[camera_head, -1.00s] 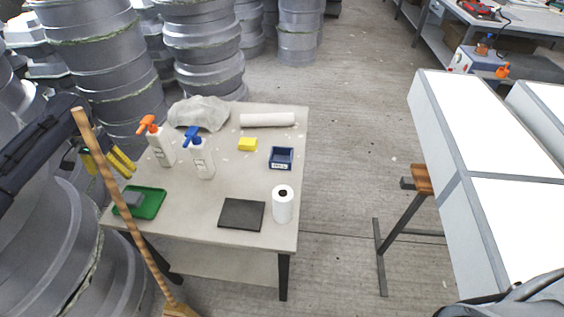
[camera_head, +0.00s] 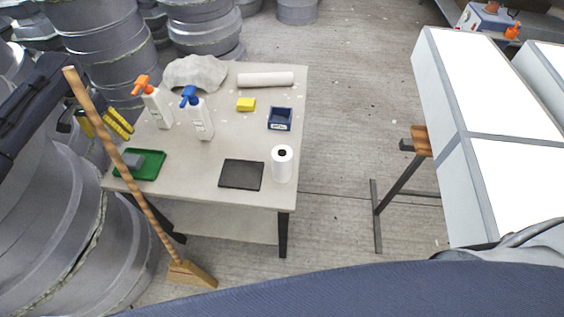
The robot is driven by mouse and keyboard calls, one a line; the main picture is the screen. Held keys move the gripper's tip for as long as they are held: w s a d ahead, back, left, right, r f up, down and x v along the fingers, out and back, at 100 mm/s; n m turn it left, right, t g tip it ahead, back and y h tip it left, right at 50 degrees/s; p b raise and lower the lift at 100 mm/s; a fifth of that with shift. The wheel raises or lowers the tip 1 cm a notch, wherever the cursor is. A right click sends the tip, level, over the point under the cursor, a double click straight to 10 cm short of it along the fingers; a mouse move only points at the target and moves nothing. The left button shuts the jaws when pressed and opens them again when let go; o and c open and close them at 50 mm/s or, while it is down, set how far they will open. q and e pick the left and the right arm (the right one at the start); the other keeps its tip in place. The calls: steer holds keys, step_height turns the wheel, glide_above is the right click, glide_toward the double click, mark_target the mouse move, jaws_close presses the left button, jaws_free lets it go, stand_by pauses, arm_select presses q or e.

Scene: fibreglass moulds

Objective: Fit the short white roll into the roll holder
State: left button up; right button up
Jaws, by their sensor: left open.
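The short white roll (camera_head: 282,165) stands upright at the right front of the small table (camera_head: 232,138), its dark core facing up. A longer white roll (camera_head: 265,79) lies on its side at the back. I cannot clearly make out a roll holder; a small open dark blue box (camera_head: 280,119) with a label sits behind the short roll, and a flat dark square (camera_head: 241,175) lies to its left. My left gripper (camera_head: 106,127) has yellow fingers, is open and empty, and hangs at the table's left edge, partly behind a wooden handle. My right gripper is not in view.
Two pump bottles, one orange-topped (camera_head: 157,108) and one blue-topped (camera_head: 199,117), a green tray (camera_head: 140,165) and a yellow block (camera_head: 246,104) share the table. A broom (camera_head: 190,272) leans at the left front.

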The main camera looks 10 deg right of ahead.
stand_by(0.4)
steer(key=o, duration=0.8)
